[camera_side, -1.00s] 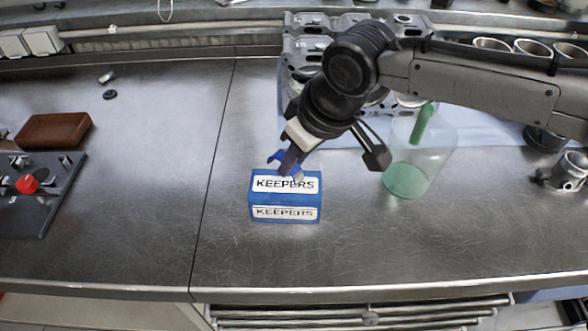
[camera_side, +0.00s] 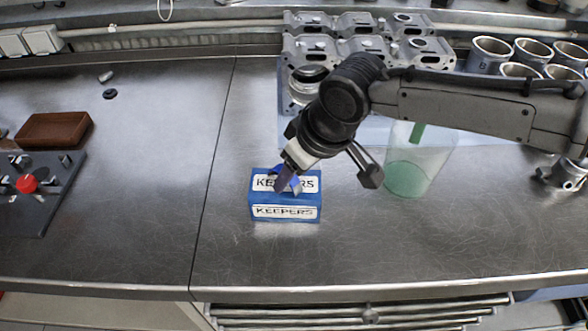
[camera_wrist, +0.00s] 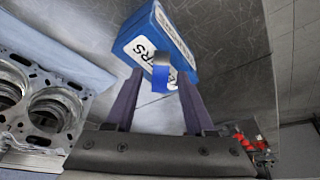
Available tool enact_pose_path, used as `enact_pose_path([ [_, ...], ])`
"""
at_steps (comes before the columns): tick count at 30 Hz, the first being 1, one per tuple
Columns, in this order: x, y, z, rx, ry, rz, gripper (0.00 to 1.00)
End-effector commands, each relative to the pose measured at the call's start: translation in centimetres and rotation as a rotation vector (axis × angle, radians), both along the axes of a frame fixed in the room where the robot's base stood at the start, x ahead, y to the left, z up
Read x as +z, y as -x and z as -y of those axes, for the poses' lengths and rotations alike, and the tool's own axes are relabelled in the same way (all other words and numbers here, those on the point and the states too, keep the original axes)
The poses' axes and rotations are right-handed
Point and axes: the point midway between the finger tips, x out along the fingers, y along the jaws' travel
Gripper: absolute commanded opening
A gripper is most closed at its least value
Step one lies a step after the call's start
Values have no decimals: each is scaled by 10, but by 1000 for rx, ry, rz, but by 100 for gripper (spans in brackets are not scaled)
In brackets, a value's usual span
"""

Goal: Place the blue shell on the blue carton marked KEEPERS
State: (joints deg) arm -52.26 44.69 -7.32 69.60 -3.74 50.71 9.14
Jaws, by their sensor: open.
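The blue carton marked KEEPERS (camera_side: 285,212) stands on the steel bench, with white labels on its top and front. It also shows in the wrist view (camera_wrist: 183,50). The blue shell (camera_side: 295,182) is a small curved piece at the carton's top, partly hidden by my fingers. In the wrist view the shell (camera_wrist: 158,80) lies between my two fingers, against the carton behind it. My gripper (camera_side: 287,180) is open and low over the carton's top. A gap shows between the shell and the left finger. I cannot tell whether the shell rests fully on the carton.
A clear beaker with a green base (camera_side: 407,180) stands right of the carton. Metal engine blocks (camera_side: 345,45) and cylinders (camera_side: 490,52) are at the back. A brown tray (camera_side: 52,130) and control panel (camera_side: 40,190) are at left. The bench around the carton's front is clear.

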Motion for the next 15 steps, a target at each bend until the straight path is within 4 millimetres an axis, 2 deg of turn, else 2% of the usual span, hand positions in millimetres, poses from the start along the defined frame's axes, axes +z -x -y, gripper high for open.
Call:
enact_pose_path([
  [4, 3, 0, 0, 0, -1, 1, 54],
  [8, 17, 4, 3, 0, -3, 2, 54],
  [15, 63, 17, 16, 1, -5, 4, 54],
])
